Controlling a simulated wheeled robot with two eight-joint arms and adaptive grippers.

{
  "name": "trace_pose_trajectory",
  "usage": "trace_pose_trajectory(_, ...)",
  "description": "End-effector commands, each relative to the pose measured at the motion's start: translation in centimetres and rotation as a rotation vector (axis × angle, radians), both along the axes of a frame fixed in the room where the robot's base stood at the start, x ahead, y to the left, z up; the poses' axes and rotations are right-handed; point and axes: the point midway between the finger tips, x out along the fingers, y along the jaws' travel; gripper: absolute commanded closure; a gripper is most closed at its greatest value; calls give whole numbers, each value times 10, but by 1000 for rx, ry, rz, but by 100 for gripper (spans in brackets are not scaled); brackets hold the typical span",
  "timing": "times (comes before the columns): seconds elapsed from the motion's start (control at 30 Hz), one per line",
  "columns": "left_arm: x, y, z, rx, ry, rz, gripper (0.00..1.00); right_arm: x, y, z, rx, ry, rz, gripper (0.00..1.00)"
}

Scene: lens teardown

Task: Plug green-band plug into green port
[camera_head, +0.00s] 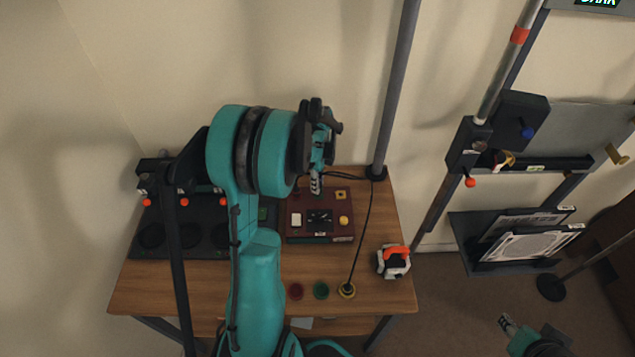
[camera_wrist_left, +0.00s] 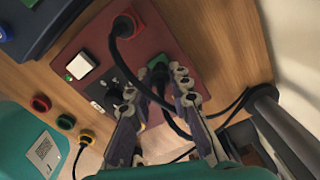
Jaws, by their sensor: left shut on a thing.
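The maroon box (camera_head: 295,235) sits on the wooden table, and its face (camera_wrist_left: 190,42) fills the middle of the left wrist view. My left gripper (camera_head: 316,183) is over the box's far edge. In the left wrist view its fingers (camera_wrist_left: 157,82) are shut on the green-band plug, mostly hidden between them. Something green (camera_wrist_left: 159,62) shows at the fingertips; I cannot tell band from green port, or whether the plug is seated. A red-banded plug (camera_wrist_left: 127,24) stands in the box beside it, its black cable crossing the fingers. My right gripper (camera_head: 507,322) is low at the right, away from the table.
Red (camera_head: 295,291), green (camera_head: 321,290) and yellow (camera_head: 347,291) holders line the table front; a cable rises from the yellow one. A dark unit (camera_head: 150,215) stands left of the box. An orange-handled item (camera_head: 394,260) is at the right edge, near a grey pole (camera_head: 397,85).

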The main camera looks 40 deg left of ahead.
Motion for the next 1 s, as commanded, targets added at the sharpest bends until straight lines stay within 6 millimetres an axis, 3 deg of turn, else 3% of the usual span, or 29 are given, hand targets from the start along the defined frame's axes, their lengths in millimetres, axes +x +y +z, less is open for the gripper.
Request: trace_pose_trajectory(1.0,0,0,-12,0,0,0,100,0,0,-11,0,0,0,60)
